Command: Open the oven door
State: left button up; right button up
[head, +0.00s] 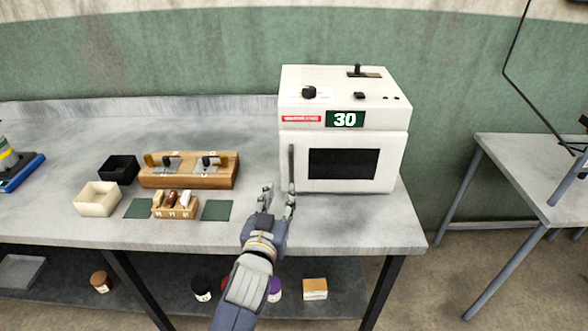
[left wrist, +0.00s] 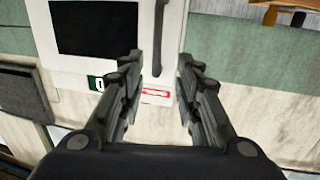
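The white oven (head: 343,90) stands on the bench with its door (head: 343,186) shut. The door has a dark window (head: 343,163) and a dark upright handle (head: 291,166) along its left edge. My left gripper (head: 279,197) is open and empty, just in front of the handle's lower end. In the left wrist view the oven appears turned over; the handle (left wrist: 160,35) stands beyond the gap between the two spread fingers (left wrist: 160,70), and the window (left wrist: 96,28) is left of them. The handle seems apart from the fingers. My right gripper is not in view.
Left of the gripper on the bench are a wooden rack (head: 188,179), a small block holder (head: 175,208), a cream tray (head: 97,198) and a black tray (head: 120,169). Bare bench (head: 365,230) lies in front of the oven. A second table (head: 530,165) stands right.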

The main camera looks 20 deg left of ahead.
aim_at(291, 167)
pick_arm(q)
jog(key=w, duration=0.3)
jog(key=w+p, duration=0.1)
jog(key=w, duration=0.7)
jog(key=shift+w+a+r+p, duration=0.1)
jog(key=shift+a+r+p, duration=0.15)
jog(key=shift+r+p, duration=0.15)
grip_shut()
